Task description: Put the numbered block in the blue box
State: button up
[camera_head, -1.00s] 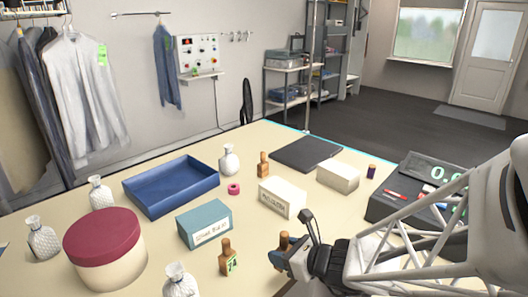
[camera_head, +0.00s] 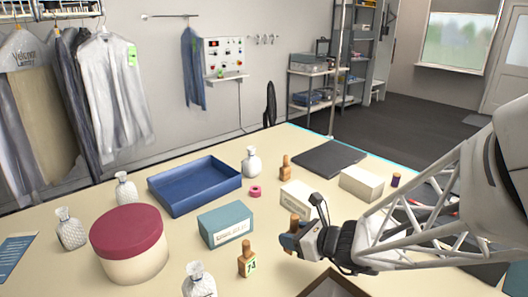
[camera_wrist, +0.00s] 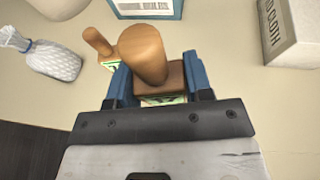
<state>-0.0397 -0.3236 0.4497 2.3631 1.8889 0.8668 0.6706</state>
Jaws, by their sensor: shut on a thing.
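My gripper (camera_head: 290,240) is shut on a wooden block with a round knob (camera_head: 294,222). In the wrist view the held block (camera_wrist: 145,60) sits between the blue fingers (camera_wrist: 160,80), with a sliver of green and white label below it; its number cannot be read. It looks larger than the other block there, so it seems held above the table. A similar block labelled 74 (camera_head: 247,265) stands to the left, also in the wrist view (camera_wrist: 100,42). The blue box (camera_head: 195,187), open and seemingly empty, lies farther back and left.
A red-lidded tub (camera_head: 128,240), white bottles (camera_head: 251,162), a pink ring (camera_head: 254,191) and another wooden block (camera_head: 285,167) stand around. A brown-edged item (camera_head: 330,285) is at the front.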

jog(key=w+a+r+n+g+y, duration=0.1)
jog(key=w+a+r+n+g, duration=0.15)
jog(key=w+a, duration=0.65)
jog(key=r+n+g+y, duration=0.1)
jog(key=n+g+y, duration=0.1)
jog(key=n+g, duration=0.35)
send_over(196, 188)
jog(key=shift+a+r+m+h, duration=0.1)
jog(key=shift+r+m+h, duration=0.05)
jog(key=shift+m+h, duration=0.15)
jog(key=shift+f, duration=2.5)
jog(key=shift+f, duration=2.5)
jog(key=shift+f, duration=0.15)
